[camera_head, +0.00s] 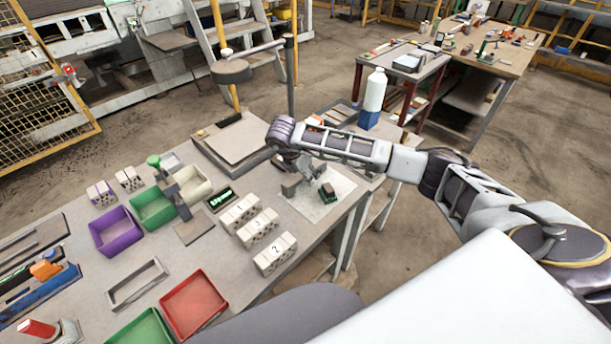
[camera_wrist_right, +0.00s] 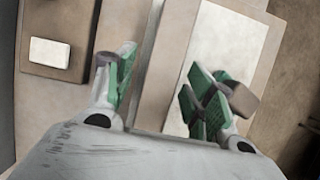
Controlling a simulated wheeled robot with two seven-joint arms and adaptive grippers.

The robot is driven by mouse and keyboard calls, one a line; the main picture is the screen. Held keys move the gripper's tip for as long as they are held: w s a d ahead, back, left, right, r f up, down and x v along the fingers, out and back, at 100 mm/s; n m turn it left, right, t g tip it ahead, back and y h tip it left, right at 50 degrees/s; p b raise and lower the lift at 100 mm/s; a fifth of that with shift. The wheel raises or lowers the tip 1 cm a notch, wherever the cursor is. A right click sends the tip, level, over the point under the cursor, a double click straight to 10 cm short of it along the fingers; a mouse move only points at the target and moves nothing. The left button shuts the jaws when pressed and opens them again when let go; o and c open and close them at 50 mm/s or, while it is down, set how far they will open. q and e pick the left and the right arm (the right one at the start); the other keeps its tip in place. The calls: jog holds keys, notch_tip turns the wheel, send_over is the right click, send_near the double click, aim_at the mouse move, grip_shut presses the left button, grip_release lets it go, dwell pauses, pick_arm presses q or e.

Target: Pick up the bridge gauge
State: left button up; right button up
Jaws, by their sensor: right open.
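I cannot make out the bridge gauge with certainty in either view. My right gripper (camera_head: 310,191) is open above a pale flat plate (camera_head: 335,208) at the right end of the workbench. The fingers hide part of the plate. My left gripper does not show.
Several pale numbered blocks (camera_head: 259,226) stand left of my gripper. Purple (camera_head: 117,233) and red (camera_head: 194,306) bins sit further left. A white bottle (camera_head: 375,90) stands on a blue block behind my forearm.

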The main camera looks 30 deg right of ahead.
jog(key=shift+f+b, duration=0.2)
jog(key=shift+b, duration=0.1)
dwell(0.4)
grip_shut()
dwell(0.6)
